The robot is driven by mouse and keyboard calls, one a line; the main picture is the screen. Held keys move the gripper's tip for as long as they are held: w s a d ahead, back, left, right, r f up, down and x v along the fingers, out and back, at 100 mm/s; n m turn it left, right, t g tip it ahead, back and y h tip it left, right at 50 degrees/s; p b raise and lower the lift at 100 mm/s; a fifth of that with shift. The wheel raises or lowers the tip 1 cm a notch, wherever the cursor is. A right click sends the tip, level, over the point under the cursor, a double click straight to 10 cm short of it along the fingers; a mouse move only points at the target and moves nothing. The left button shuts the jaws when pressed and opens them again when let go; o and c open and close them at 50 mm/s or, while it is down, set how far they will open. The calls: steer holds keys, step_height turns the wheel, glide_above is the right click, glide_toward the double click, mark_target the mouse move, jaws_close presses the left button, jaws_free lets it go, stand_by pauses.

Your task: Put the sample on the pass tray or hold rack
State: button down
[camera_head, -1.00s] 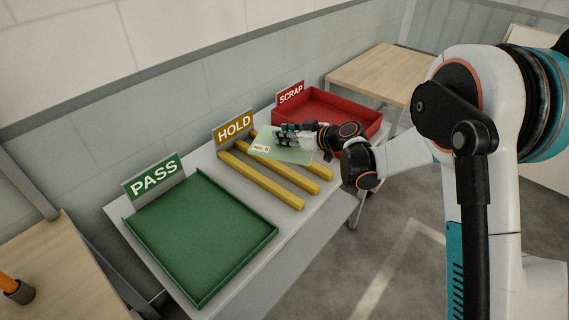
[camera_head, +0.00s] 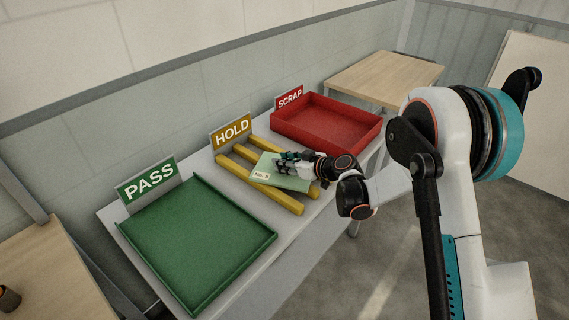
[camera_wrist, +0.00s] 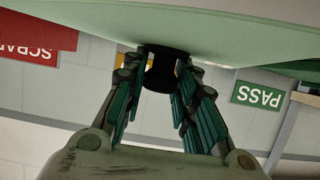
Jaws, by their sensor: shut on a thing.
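The sample is a pale green plate (camera_head: 290,183) with a white "No." label at its left end; the digit is too small to be sure of. My gripper (camera_head: 283,163) is shut on it from above at its right part. In the wrist view the fingers (camera_wrist: 158,82) close around a black knob (camera_wrist: 160,72) joined to the plate (camera_wrist: 240,22). The sample is over the yellow rails of the hold rack (camera_head: 262,187); I cannot tell whether it touches them. The green pass tray (camera_head: 205,238) is empty, at the left.
A red scrap tray (camera_head: 325,124) stands empty behind and right of the hold rack. Upright PASS (camera_head: 150,183), HOLD (camera_head: 232,132) and SCRAP (camera_head: 289,97) signs line the wall side. A wooden table (camera_head: 385,78) stands beyond, and another wooden surface (camera_head: 45,265) is at left.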

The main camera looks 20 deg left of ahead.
steer(key=c, duration=1.3)
jaws_free()
steer(key=shift+f, duration=0.1)
steer(key=shift+d+r, duration=0.1)
steer(key=shift+r, duration=0.15)
steer(key=p+v, duration=0.3)
steer(key=v, duration=0.8)
steer(key=shift+s+d, duration=0.2)
steer(key=shift+d, duration=0.15)
